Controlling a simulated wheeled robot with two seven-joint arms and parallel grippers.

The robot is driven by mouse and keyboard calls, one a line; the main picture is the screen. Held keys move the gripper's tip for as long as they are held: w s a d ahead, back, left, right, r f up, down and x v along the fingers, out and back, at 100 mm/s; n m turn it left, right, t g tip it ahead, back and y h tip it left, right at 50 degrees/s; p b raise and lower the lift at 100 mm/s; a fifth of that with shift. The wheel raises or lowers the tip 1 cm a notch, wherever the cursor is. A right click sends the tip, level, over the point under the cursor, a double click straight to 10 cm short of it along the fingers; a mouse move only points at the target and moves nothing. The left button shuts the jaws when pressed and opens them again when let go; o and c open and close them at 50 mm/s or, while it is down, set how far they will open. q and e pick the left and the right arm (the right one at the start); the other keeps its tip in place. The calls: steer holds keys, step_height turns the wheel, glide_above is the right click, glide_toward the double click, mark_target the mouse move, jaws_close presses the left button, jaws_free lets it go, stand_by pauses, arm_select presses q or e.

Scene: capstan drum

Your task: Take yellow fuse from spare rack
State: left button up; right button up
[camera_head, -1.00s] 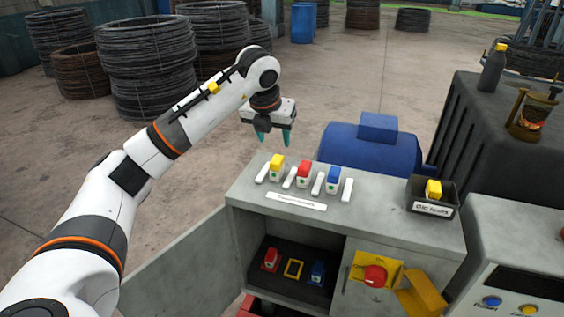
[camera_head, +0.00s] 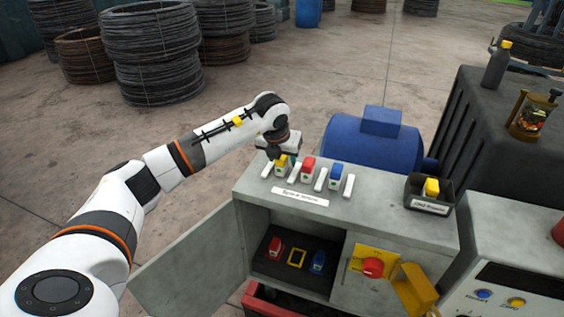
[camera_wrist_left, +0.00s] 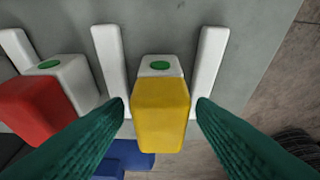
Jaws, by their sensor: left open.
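The yellow fuse (camera_head: 281,161) stands in the spare rack on top of the grey cabinet, left of a red fuse (camera_head: 307,167) and a blue fuse (camera_head: 335,173). In the left wrist view the yellow fuse (camera_wrist_left: 160,112) has a white body with a green dot and sits between two white rack posts (camera_wrist_left: 209,60). My left gripper (camera_wrist_left: 160,112) is open, with one green finger on each side of the yellow fuse. Whether the fingers touch it I cannot tell. In the head view my left gripper (camera_head: 279,158) is over the rack's left end. My right gripper is not in view.
Below, the open cabinet holds a red fuse (camera_head: 275,247), an empty yellow-framed slot (camera_head: 296,258) and a blue fuse (camera_head: 318,262). A black bin (camera_head: 414,197) with a yellow fuse (camera_head: 431,187) stands at the right of the top. A blue motor (camera_head: 365,145) is behind.

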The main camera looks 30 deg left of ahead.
arm_select(q)
steer(key=shift+r, duration=0.1)
steer(key=c, duration=1.1)
steer(key=shift+r, duration=0.1)
